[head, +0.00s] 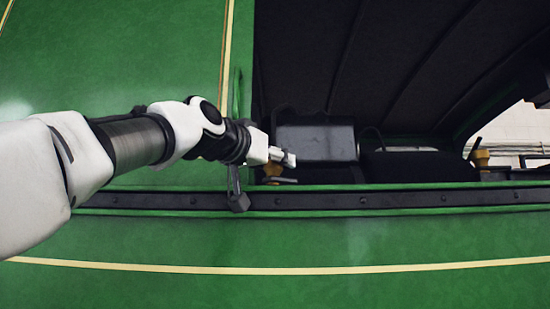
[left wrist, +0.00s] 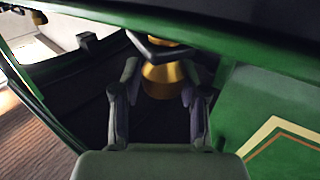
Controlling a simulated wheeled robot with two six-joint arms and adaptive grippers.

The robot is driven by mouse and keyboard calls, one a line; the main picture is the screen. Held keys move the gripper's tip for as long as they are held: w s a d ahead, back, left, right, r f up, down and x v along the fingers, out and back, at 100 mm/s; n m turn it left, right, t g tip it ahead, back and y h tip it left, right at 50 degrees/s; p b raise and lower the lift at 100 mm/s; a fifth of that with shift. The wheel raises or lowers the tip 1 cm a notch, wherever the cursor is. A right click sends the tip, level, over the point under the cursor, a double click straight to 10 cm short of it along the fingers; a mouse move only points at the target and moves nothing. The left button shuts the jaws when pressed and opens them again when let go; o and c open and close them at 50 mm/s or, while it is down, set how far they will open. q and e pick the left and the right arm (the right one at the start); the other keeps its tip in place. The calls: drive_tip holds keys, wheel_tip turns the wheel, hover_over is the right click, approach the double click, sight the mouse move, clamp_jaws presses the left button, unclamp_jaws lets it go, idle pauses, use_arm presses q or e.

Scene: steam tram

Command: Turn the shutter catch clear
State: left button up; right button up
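A small brass fitting (head: 272,172) with a dark piece by it stands at the lower left corner of the dark opening, just above the black rail. I cannot tell for certain which part is the shutter catch. In the left wrist view the brass fitting (left wrist: 165,80) lies between the fingers, with a dark angular bar (left wrist: 160,50) across its end. My left gripper (head: 285,158) reaches to this corner, its fingers over and beside the brass. In the left wrist view my left gripper (left wrist: 159,95) has its fingers apart, with gaps beside the brass. My right gripper is out of view.
A black riveted rail (head: 330,200) runs along the sill of the green panel (head: 330,240). A dark box (head: 315,142) stands inside the opening close to the gripper. Another brass fitting (head: 481,157) sits far right. A dark upright bar (head: 237,198) is close under the wrist.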

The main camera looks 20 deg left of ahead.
use_arm(q)
drive_tip(key=shift+a, duration=0.2)
drive_tip(key=c, duration=0.5)
drive_tip(key=shift+w+f+m+g+h+b, duration=0.15)
drive_tip(key=shift+m+g+h+b, duration=0.15)
drive_tip(key=shift+m+h+b, duration=0.45)
drive_tip(key=shift+m+g+h+p, duration=0.35)
drive_tip(key=shift+m+g+h, duration=0.15)
drive_tip(key=shift+h, duration=0.65)
drive_tip(key=shift+r+m+g+h, duration=0.2)
drive_tip(key=shift+m+g+h, duration=0.25)
drive_tip(key=shift+h, duration=0.25)
drive_tip(key=shift+m+g+h+p, duration=0.35)
drive_tip(key=shift+m+h, duration=0.25)
drive_tip(key=shift+d, duration=0.1)
drive_tip(key=o, duration=0.9)
drive_tip(key=shift+s, duration=0.25)
